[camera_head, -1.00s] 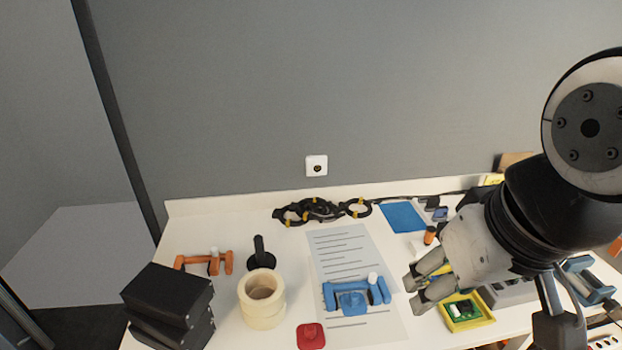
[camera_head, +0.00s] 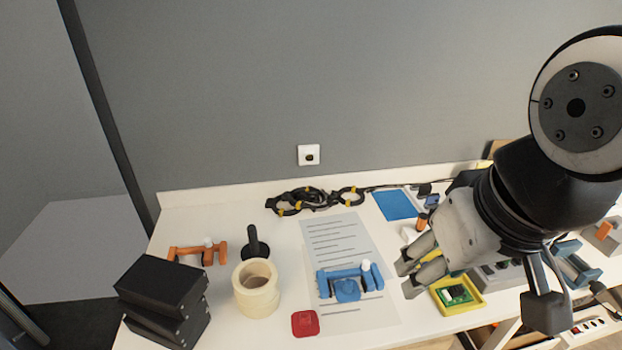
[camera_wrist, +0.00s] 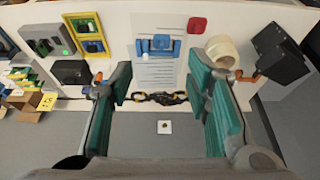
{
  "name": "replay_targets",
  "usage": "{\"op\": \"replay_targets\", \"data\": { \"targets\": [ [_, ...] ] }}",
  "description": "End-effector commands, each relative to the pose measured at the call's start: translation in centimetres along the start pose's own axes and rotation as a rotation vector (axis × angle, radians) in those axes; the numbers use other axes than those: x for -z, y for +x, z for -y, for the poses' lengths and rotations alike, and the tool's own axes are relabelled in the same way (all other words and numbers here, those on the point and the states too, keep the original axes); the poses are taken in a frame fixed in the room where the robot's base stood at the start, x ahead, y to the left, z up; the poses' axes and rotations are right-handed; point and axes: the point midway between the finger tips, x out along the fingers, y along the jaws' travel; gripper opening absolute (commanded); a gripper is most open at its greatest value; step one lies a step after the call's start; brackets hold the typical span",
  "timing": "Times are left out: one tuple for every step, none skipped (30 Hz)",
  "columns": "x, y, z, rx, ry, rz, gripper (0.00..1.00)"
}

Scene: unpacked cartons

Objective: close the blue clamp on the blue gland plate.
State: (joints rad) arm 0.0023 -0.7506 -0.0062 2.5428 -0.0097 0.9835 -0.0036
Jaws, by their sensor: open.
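The blue clamp (camera_head: 337,275) is a blue bar with end posts and a white knob, standing on a printed sheet in the head view. The blue gland plate (camera_head: 347,291) is a small block at the near side of the bar. Whether the clamp is open or closed I cannot tell. My gripper (camera_head: 407,277) is open and empty, to the right of the clamp in the picture and apart from it. In the wrist view the clamp (camera_wrist: 146,54) and plate (camera_wrist: 161,42) show ahead of my gripper (camera_wrist: 160,88), beyond its spread fingers.
Black boxes (camera_head: 160,300) are stacked further left. A yellow tray (camera_head: 474,306) lies right, near my fingers. Cables (camera_head: 305,200) lie behind.

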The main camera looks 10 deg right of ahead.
Motion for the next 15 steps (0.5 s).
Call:
{"op": "replay_targets", "data": {
  "targets": [
    [0.0, 0.0, 0.0, 0.0, 0.0, 0.0, 0.44],
    [0.0, 0.0, 0.0, 0.0, 0.0, 0.0, 0.44],
    [0.0, 0.0, 0.0, 0.0, 0.0, 0.0, 0.44],
    [0.0, 0.0, 0.0, 0.0, 0.0, 0.0, 0.38],
    [0.0, 0.0, 0.0, 0.0, -0.002, 0.001, 0.38],
    [0.2, 0.1, 0.0, -0.003, -0.01, 0.003, 0.38],
    [0.3, 0.2, -0.1, -0.006, -0.021, 0.006, 0.38],
    [0.6, 0.4, -0.1, -0.01, -0.037, 0.011, 0.38],
    [1.1, 0.7, -0.2, -0.018, -0.069, 0.02, 0.38],
    [1.6, 0.9, -0.3, -0.025, -0.1, 0.029, 0.38],
    [2.2, 1.3, -0.5, -0.033, -0.138, 0.04, 0.38],
    [3.1, 1.9, -0.7, -0.043, -0.199, 0.056, 0.38],
    [3.8, 2.4, -0.8, -0.05, -0.249, 0.071, 0.38],
    [4.6, 2.9, -1.0, -0.055, -0.304, 0.087, 0.38],
    [5.7, 3.8, -1.2, -0.06, -0.378, 0.11, 0.38]
  ]
}}
